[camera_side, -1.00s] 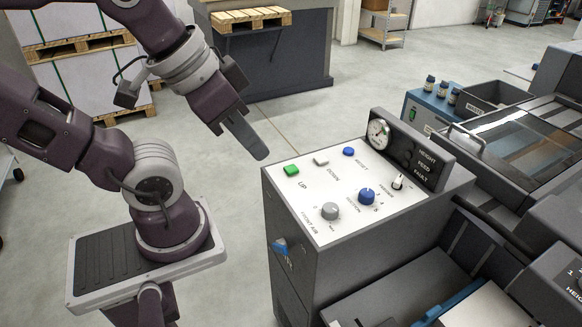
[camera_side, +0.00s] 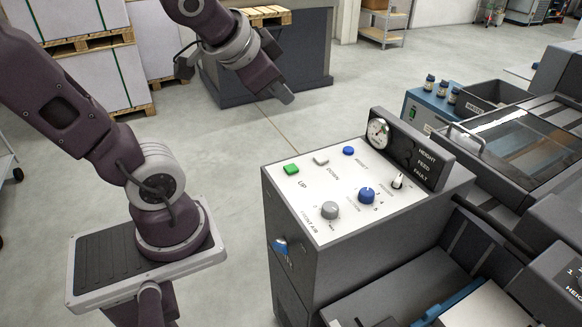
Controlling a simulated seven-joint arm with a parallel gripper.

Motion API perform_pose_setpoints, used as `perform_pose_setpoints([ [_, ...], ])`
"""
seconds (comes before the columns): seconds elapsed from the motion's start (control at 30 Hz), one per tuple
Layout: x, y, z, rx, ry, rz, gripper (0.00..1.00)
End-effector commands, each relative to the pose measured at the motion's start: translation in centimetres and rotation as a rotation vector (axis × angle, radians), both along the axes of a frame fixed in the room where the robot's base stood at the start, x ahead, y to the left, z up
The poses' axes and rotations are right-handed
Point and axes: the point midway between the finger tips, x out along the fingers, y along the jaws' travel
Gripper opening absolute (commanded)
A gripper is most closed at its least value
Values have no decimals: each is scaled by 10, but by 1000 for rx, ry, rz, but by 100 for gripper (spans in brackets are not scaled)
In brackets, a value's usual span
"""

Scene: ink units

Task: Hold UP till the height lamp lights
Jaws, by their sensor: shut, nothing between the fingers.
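The green UP button (camera_side: 291,169) is on the light top panel of the control console (camera_side: 340,200), near its left edge. My gripper (camera_side: 287,97) is shut and empty, in the air beyond the console's far left corner. It is well apart from the button and touches nothing. No lamp there looks lit. A round gauge (camera_side: 378,132) sits at the left of that panel.
The white DOWN button (camera_side: 321,160) and blue RESET button (camera_side: 348,151) sit beside UP. A grey knob (camera_side: 330,210), a blue knob (camera_side: 367,195) and a small switch (camera_side: 398,181) are on the same panel. Machinery stands to the right; open floor lies to the left.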

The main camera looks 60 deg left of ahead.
Motion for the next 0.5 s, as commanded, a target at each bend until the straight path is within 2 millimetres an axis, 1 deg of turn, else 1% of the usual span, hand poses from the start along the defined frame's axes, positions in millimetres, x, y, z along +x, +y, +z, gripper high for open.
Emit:
perform_pose_setpoints([
  [0.03, 15, 18, 1, 59, -13, -8, 0],
  [0.07, 25, 29, 3, 100, -27, -21, 0],
  [0.1, 38, 44, 5, 158, -40, -45, 0],
  [0.17, 58, 66, 5, 245, -57, -97, 0],
  [0.2, 72, 81, 4, 303, -65, -146, 0],
  [0.27, 92, 103, -5, 386, -67, -252, 0],
  [0.3, 104, 115, -17, 430, -63, -351, 0],
  [0.37, 112, 125, -43, 454, -53, -521, 0],
  [0.4, 111, 126, -61, 442, -48, -630, 0],
  [0.47, 103, 123, -85, 401, -45, -765, 0],
  [0.5, 95, 119, -98, 366, -44, -838, 0],
])
